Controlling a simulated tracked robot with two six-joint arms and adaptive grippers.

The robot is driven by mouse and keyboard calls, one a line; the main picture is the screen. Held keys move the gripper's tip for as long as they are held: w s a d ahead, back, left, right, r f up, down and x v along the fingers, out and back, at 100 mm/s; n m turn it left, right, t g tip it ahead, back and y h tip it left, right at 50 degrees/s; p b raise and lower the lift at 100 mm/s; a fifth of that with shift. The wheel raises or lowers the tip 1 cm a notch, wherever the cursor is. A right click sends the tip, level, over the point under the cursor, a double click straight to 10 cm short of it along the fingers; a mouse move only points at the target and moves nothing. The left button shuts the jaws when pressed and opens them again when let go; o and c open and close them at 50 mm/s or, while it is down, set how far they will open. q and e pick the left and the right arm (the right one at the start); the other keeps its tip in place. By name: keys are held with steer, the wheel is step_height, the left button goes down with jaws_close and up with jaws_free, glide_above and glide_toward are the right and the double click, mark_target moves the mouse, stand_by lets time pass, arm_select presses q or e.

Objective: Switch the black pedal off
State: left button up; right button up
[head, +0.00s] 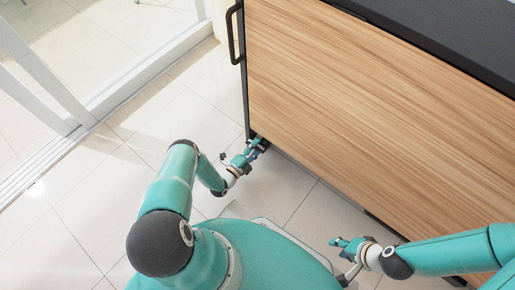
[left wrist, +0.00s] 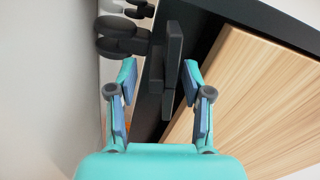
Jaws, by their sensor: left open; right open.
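The black pedal (left wrist: 174,52) shows in the left wrist view as a narrow dark plate beside a dark caster wheel, at the lower edge of the wooden cabinet. My left gripper (left wrist: 160,72) is open, its two teal fingers on either side of the pedal's near end; I cannot tell whether they touch it. In the head view my left gripper (head: 258,147) is low by the cabinet's bottom left corner, and the pedal is hard to make out there. My right gripper (head: 340,243) is open and empty above the floor, in front of the cabinet.
The wood-panelled cabinet (head: 370,100) with a dark top (head: 440,35) fills the right of the head view. A black handle (head: 233,35) stands out at its left end. A glass sliding door (head: 45,75) is at the left. The tiled floor (head: 85,195) between is clear.

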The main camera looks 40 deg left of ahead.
arm_select(q)
steer(key=shift+w, duration=0.25)
jaws_close()
steer(key=m+p, duration=0.1)
steer(key=m, duration=0.2)
steer(key=shift+d+r, duration=0.1)
steer(key=shift+m+p, duration=0.35)
steer(key=shift+m, duration=0.85)
jaws_free()
steer(key=shift+f, duration=0.2)
steer(key=shift+r, duration=0.1)
